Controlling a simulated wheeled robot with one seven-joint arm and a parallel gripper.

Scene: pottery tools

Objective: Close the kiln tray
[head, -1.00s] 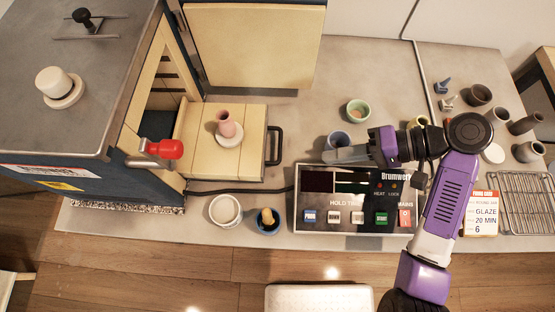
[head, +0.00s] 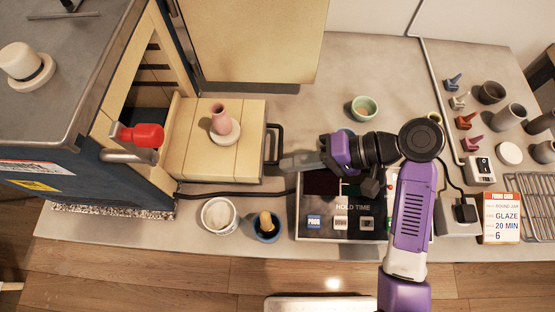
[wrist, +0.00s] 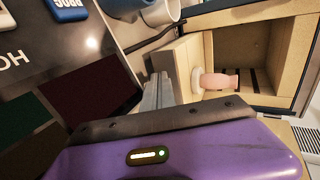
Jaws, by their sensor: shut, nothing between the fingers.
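The kiln tray (head: 190,150) is a pale brick drawer pulled out of the kiln's open front. It has a dark bar handle (head: 275,145) on its right end. A pink vase (head: 220,118) stands on a white disc (head: 229,134) on the tray; the vase also shows in the wrist view (wrist: 219,81). My gripper (head: 284,163) is shut and empty, its tips just right of the handle in the head view. Whether they touch it I cannot tell. In the wrist view the fingers (wrist: 157,92) point toward the tray front.
The kiln (head: 75,90) stands at the left with a red-knobbed lever (head: 140,135) beside its opening. Its door (head: 250,40) is swung open behind. A control panel (head: 345,215) lies under my arm. A white bowl (head: 219,214) and blue bowl (head: 266,228) sit in front of the tray.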

